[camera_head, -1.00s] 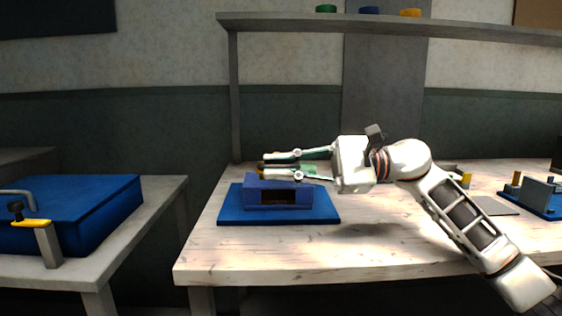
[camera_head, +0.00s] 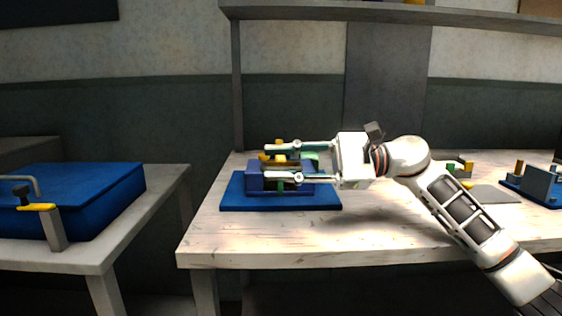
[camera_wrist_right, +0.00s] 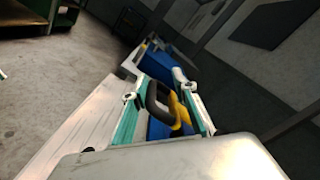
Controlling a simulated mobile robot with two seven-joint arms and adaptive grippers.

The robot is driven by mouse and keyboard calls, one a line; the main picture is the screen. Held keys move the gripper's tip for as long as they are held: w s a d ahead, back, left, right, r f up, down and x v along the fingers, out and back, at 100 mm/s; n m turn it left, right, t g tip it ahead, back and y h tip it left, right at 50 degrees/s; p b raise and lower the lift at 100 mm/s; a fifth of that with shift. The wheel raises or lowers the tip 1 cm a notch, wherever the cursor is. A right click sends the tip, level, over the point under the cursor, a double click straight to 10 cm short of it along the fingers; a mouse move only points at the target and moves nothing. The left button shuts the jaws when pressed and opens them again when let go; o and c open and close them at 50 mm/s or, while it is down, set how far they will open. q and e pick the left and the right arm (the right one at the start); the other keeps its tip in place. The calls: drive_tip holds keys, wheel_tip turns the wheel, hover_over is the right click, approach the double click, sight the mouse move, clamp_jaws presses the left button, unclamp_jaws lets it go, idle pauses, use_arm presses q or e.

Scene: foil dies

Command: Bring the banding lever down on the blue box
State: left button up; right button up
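The small dark-blue box (camera_head: 254,178) sits on a flat blue base (camera_head: 235,201) on the wooden table. Yellow parts (camera_head: 280,156) show at its top and behind my fingers. My right gripper (camera_head: 267,161) reaches in from the right, its fingers apart, one above the other, across the box. In the right wrist view, a black curved handle (camera_wrist_right: 152,100) with a yellow piece (camera_wrist_right: 179,109) lies between the spread fingers (camera_wrist_right: 163,96). Contact cannot be told. The fingers hide part of the box front and the lever. My left gripper is not in view.
A grey plate (camera_head: 490,194) and a blue fixture (camera_head: 540,184) lie at right. The table's front is clear.

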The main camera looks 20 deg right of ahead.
drive_tip(key=shift+s+d+r, duration=0.1)
drive_tip(key=shift+d+r, duration=0.05)
drive_tip(key=shift+r, duration=0.1)
drive_tip(key=v, duration=1.1)
drive_tip(key=shift+d, duration=0.4)
drive_tip(key=shift+s, duration=0.1)
